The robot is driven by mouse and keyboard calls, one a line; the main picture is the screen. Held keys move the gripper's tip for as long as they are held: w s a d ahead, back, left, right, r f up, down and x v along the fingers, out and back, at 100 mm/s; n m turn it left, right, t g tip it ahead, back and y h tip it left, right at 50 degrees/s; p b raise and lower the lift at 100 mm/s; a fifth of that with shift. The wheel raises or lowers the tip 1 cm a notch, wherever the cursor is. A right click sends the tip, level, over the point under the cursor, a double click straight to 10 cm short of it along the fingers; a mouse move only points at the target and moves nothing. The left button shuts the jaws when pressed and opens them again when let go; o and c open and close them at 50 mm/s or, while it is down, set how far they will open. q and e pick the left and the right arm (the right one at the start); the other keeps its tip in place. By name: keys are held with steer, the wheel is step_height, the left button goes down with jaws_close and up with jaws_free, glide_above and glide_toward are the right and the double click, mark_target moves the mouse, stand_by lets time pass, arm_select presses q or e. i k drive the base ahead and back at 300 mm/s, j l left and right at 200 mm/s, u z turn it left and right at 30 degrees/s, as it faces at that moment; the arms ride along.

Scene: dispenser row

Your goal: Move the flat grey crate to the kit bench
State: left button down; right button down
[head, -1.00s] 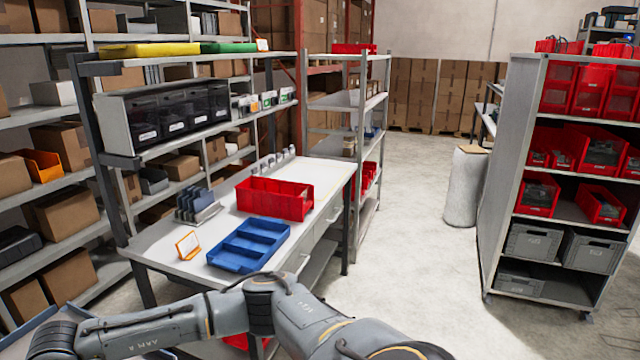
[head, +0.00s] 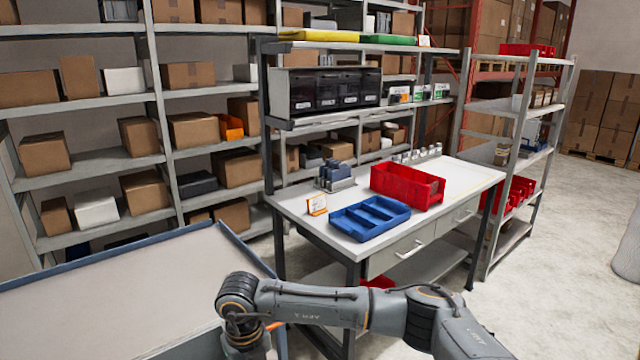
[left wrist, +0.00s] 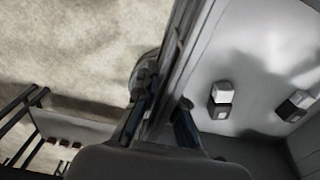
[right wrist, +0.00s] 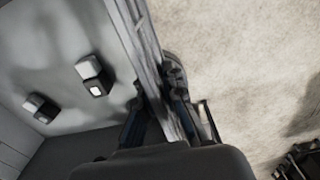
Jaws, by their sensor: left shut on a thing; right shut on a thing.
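The grey crate (left wrist: 245,45) shows only in the wrist views, with small dark-and-white items (left wrist: 221,98) inside. My left gripper (left wrist: 160,112) is shut on one wall of it. My right gripper (right wrist: 158,100) is shut on a crate wall too, and the crate's inside (right wrist: 50,45) shows on the left there. The crate and both grippers are outside the head view. A white-topped workbench (head: 290,205), which may be the kit bench, stands right of centre. It carries a blue divided tray (head: 370,220), a red bin (head: 407,186) and an orange-framed card (head: 317,205).
A large grey surface with a blue rim (head: 130,285) fills the lower left. My arm crosses the bottom of the head view. Shelves with boxes (head: 195,130) stand behind, and a metal rack (head: 520,150) stands right of the bench. Open floor (head: 560,270) lies at the right.

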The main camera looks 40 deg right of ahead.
mark_target(447, 177)
steer(key=l, duration=0.8)
steer(key=i+l+z, duration=0.1)
steer(key=l, duration=1.55)
steer(key=i+l+z, duration=0.1)
steer(key=l, duration=0.7)
steer(key=i+l, duration=0.1)
steer(key=l, duration=0.7)
steer(key=i+l+z, duration=0.1)
steer(key=l, duration=0.75)
steer(key=i+l, duration=0.15)
steer(key=l, duration=0.65)
steer(key=i+l+z, duration=0.1)
steer(key=l, duration=0.7)
steer(key=i+l, duration=0.55)
steer(key=i, duration=1.1)
